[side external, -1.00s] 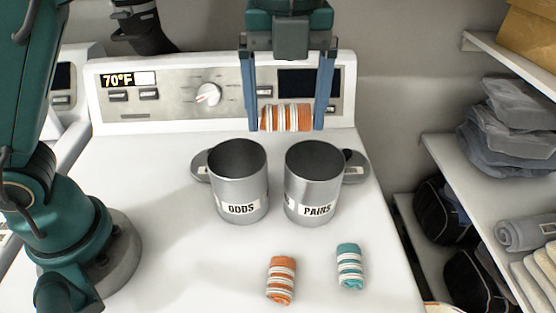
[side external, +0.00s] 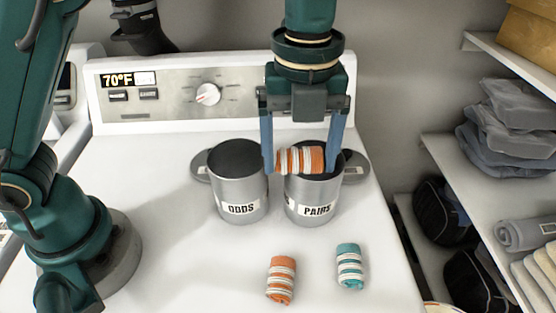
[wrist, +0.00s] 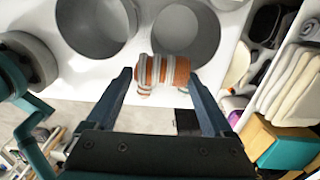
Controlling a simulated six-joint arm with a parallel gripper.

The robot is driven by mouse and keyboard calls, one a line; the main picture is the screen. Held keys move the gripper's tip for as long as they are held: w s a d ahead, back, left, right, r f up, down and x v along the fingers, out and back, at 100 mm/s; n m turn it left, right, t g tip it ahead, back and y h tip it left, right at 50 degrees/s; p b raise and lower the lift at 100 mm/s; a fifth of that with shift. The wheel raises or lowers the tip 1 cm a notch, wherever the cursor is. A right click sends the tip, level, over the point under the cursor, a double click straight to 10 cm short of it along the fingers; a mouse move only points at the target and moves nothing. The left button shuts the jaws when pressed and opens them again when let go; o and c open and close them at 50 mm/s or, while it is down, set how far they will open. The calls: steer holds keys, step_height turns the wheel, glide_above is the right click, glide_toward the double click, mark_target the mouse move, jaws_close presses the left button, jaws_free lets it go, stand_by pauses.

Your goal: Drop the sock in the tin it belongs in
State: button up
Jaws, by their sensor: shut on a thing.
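My gripper (side external: 302,165) is shut on an orange-and-white striped sock roll (side external: 301,160), held crosswise between the two blue fingers. The sock hangs over the mouth of the PAIRS tin (side external: 314,206) and hides part of its opening. In the wrist view the held sock (wrist: 164,70) overlaps the near rim of a tin (wrist: 190,30). The ODDS tin (side external: 239,207) stands open to the left. Another orange striped sock roll (side external: 281,280) and a teal striped one (side external: 350,266) lie on the white top in front of the tins.
The tins stand on a white appliance top (side external: 180,260) with a control panel (side external: 230,95) behind. Round lids (side external: 200,166) lie beside the tins. Shelves (side external: 460,160) with folded cloth stand at the right.

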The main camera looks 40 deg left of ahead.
steer(key=shift+f, duration=0.25)
steer(key=shift+f, duration=0.35)
steer(key=o, duration=1.1)
